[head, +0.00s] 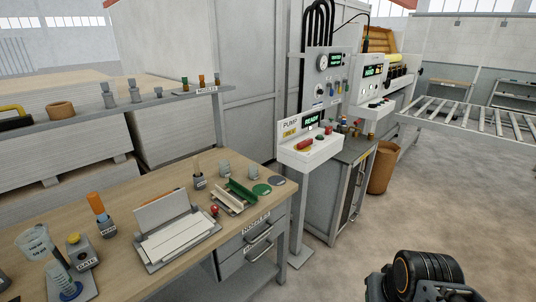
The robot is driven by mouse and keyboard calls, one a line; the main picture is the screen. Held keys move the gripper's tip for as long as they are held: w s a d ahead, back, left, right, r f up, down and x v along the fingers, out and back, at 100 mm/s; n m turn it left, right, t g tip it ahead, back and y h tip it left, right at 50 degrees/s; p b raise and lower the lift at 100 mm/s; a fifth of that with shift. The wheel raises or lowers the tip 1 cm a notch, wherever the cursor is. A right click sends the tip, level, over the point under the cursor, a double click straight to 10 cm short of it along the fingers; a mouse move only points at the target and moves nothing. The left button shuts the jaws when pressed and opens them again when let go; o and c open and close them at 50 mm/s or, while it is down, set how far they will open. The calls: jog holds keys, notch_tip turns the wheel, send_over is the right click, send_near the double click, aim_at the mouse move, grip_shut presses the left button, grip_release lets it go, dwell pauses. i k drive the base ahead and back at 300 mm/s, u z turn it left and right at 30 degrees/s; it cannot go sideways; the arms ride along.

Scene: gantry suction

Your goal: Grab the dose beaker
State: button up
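A clear beaker with markings (34,240), likely the dose beaker, stands upright near the left edge of the wooden workbench (120,232). A dark part of my arm shows at the lower right, well apart from the bench. My gripper's fingers are not visible, so I cannot see whether they hold anything.
Near the beaker stands an orange-handled tool in a grey holder (100,215). A white-sheeted tray (177,230) and a green-railed fixture (236,195) lie further right. A shelf (130,104) runs behind the bench. A pump console (310,146) stands beyond its right end. Floor at right is clear.

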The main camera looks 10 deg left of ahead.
aim_at(253, 173)
jog(key=i, duration=2.2)
jog(key=u, duration=3.7)
